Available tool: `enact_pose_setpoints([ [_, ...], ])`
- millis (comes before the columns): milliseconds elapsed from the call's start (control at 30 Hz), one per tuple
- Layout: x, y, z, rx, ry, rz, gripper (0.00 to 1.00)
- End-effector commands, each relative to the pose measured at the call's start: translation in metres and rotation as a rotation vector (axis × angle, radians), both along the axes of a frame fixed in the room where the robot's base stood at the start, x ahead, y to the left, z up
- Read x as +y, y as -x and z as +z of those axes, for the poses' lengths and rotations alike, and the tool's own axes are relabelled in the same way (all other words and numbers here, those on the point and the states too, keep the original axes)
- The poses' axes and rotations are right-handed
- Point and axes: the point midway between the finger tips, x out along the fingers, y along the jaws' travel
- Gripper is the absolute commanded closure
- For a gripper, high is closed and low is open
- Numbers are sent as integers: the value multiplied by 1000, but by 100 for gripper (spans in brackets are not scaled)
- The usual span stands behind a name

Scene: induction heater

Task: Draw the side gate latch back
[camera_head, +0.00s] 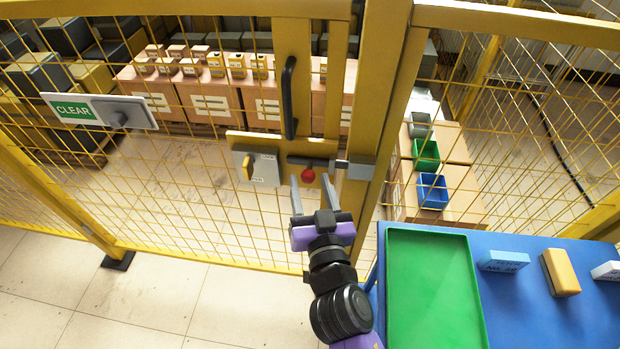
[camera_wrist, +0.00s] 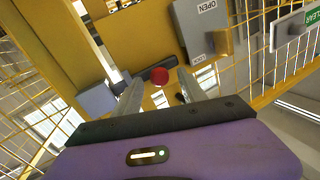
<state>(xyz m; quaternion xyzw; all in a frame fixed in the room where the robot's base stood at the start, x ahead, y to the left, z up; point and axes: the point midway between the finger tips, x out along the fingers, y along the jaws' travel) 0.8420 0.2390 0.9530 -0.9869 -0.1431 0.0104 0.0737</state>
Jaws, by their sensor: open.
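The side gate (camera_head: 350,100) is a yellow mesh gate with a black vertical handle (camera_head: 288,98). Its latch (camera_head: 312,162) is a dark horizontal bar with a red knob (camera_head: 308,175), its right end at a grey keeper block (camera_head: 355,167) on the post. My gripper (camera_head: 313,188) is open, its two grey fingers pointing at the latch, one to each side of the red knob in the picture. In the wrist view the red knob (camera_wrist: 159,76) shows just beyond the fingertips, between them. I cannot tell how deep the knob sits between the fingers.
A grey box with a yellow knob (camera_head: 257,167), marked OPEN and LOCK in the wrist view, is left of the latch. A blue table (camera_head: 545,310) with a green tray (camera_head: 435,285) stands at lower right. A CLEAR sign (camera_head: 72,109) hangs at left.

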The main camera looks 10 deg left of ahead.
Motion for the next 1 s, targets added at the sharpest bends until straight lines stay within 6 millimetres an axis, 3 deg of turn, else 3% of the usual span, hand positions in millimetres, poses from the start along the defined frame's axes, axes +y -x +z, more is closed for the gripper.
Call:
enact_pose_setpoints([
  [400, 3, -10, 0, 1, 1, -1, 51],
  [667, 3, -10, 0, 1, 0, -1, 100],
  [1000, 2, -10, 0, 1, 0, -1, 100],
])
